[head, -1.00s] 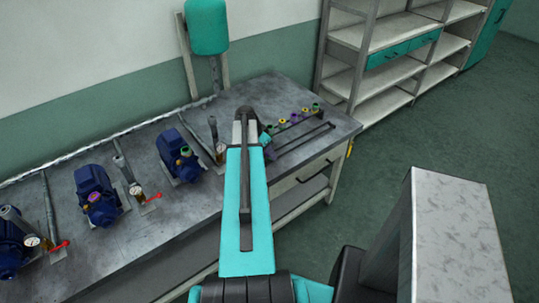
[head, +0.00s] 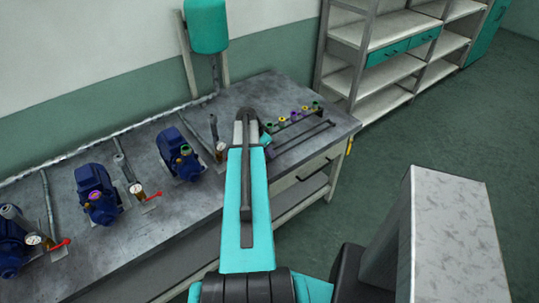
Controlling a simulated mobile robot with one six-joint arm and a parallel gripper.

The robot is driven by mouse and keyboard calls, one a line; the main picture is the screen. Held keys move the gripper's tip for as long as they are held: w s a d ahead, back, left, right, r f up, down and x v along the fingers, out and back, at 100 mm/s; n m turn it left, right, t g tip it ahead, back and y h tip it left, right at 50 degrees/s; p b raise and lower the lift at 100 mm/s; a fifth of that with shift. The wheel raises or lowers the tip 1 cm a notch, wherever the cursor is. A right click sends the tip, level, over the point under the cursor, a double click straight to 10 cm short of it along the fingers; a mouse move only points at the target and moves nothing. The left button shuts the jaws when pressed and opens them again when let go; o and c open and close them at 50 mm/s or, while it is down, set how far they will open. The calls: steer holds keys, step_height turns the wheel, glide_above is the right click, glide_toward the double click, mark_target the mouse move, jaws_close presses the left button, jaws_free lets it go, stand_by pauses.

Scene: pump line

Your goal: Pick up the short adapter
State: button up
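Several small adapters with purple, yellow and green ends stand in a row on a dark rack (head: 293,124) at the right end of the workbench. They are too small for me to tell which is the short adapter. A yellow-topped one (head: 282,119) and a green-topped one (head: 315,104) show in the row. My arm reaches over the bench, with its end at the left end of the rack. Only a small teal part of my gripper (head: 265,139) shows beside the arm. Its fingers, and anything between them, are hidden.
Blue pumps (head: 179,153) with pipes, gauges and red-handled valves (head: 138,190) line the grey workbench (head: 250,88) to the left. A teal box (head: 206,24) hangs on the wall behind. Shelves (head: 390,70) stand at the back right. The floor at right is clear.

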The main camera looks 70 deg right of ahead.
steer(key=c, duration=0.3)
steer(key=shift+r, duration=0.1)
